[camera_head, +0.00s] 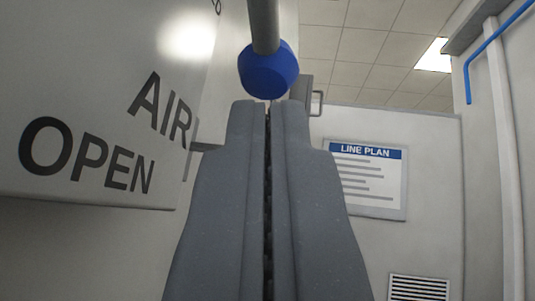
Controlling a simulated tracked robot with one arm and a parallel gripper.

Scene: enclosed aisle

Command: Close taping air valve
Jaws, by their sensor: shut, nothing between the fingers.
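A blue faceted knob (268,70) hangs at the end of a grey rod (264,22) that comes down from the top edge of the view. It looks like the valve's handle; the valve body is not in view. My gripper (268,104) points up the middle of the picture. Its two grey fingers are together with only a thin dark seam between them. The fingertips are just below the knob in the picture. I cannot tell whether they touch it.
A light panel (100,110) at the left reads "AIR" and "OPEN". A "LINE PLAN" notice (368,178) hangs on the back wall (425,220), above a vent (418,288). A blue pipe (490,45) and a white post (505,140) are at the right.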

